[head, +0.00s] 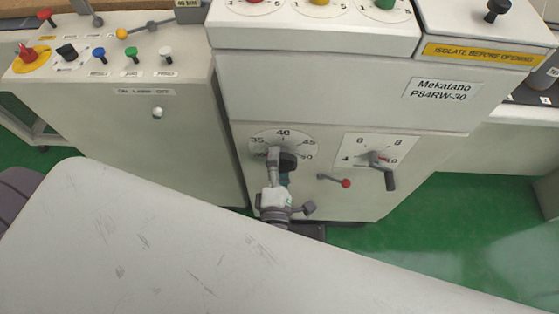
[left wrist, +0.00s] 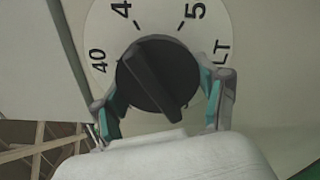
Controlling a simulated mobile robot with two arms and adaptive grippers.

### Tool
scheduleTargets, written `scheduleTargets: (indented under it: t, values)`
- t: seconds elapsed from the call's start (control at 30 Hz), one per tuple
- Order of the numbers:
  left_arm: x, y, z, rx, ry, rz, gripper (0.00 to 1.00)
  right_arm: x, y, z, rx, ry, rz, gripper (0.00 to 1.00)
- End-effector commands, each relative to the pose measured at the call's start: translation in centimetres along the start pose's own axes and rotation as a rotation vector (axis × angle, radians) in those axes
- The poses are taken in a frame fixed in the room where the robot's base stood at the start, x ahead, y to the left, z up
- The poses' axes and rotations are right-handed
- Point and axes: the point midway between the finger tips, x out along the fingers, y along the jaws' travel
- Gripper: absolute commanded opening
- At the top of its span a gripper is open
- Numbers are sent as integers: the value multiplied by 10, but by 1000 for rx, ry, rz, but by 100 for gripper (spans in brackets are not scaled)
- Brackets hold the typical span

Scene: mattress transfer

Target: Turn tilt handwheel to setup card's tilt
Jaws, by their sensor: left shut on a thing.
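The tilt handwheel is a black ridged knob (left wrist: 158,78) on a round white dial (left wrist: 104,28). I cannot tell whether that end is the pointer. My left gripper (left wrist: 163,103) is shut on the knob, its fingers on either side; it shows in the head view (head: 281,176). I cannot make out a setup card.
Right of the handwheel is a second dial (head: 352,142) with a dark crank (head: 390,180). A red-tipped lever (head: 345,183) lies between them. A control panel (head: 110,90) with coloured knobs stands left. Green floor (head: 440,220) is open at right.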

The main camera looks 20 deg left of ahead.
Motion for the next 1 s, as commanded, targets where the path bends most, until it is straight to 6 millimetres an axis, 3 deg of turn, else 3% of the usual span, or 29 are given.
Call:
scheduleTargets:
  t: [0.33, 0.37, 0.5, 0.87, 1.0]
  values:
    - [0, 0, 0, -9, 1, -2, 38, 0, 0, 0, 0, 0, 0, 47]
    - [0, 0, 0, -9, 1, -2, 74, 0, 0, 0, 0, 0, 0, 47]
    - [0, 0, 0, -8, 1, -2, 97, 0, 0, 0, 0, 0, 0, 47]
    - [-2, 0, 0, -5, 1, -2, 98, 0, -1, -2, 1, 2, -1, 47]
    - [-15, -1, 0, -4, 1, -4, 98, 0, -1, -1, 1, 2, -1, 47]
